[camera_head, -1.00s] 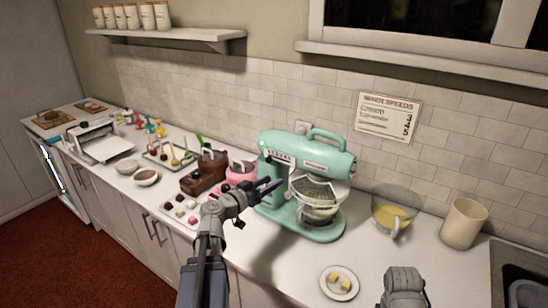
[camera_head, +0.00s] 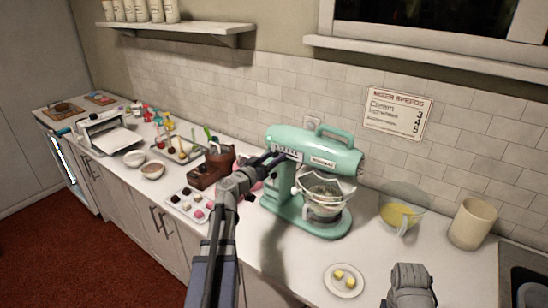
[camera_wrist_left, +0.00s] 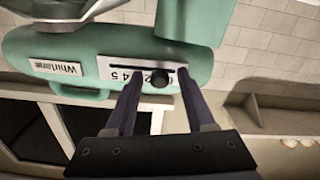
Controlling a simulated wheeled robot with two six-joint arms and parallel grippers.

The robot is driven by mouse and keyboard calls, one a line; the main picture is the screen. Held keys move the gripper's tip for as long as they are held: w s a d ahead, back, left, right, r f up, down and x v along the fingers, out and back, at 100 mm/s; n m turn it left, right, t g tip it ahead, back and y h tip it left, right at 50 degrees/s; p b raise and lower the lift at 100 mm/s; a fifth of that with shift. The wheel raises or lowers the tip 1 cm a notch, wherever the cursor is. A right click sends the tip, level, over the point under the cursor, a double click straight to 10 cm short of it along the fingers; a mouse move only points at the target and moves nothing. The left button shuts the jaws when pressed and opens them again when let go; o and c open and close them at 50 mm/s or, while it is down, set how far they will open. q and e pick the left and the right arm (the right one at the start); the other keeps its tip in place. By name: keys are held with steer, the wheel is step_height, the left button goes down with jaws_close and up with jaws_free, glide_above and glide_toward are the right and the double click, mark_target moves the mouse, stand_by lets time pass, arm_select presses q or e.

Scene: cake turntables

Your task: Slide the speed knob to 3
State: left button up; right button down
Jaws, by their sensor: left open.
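The teal stand mixer (camera_head: 325,150) stands on the counter; in the left wrist view its head (camera_wrist_left: 95,38) appears upside down. The white speed panel (camera_wrist_left: 112,68) has a dark slot and printed digits, partly hidden by a finger. My left gripper (camera_head: 268,160) is at the mixer's front. My right gripper's fingers are not visible.
Right of the mixer are a glass bowl with yellow contents (camera_head: 402,214), a beige canister (camera_head: 472,222) and a butter plate (camera_head: 344,281). A brown appliance (camera_head: 210,170) and sweets tray (camera_head: 190,205) are left. A mixer speeds sign (camera_head: 398,110) hangs on the wall.

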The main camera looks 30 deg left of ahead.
arm_select(q)
steer(key=shift+w, duration=0.25)
jaws_close()
stand_by(0.3)
stand_by(0.9)
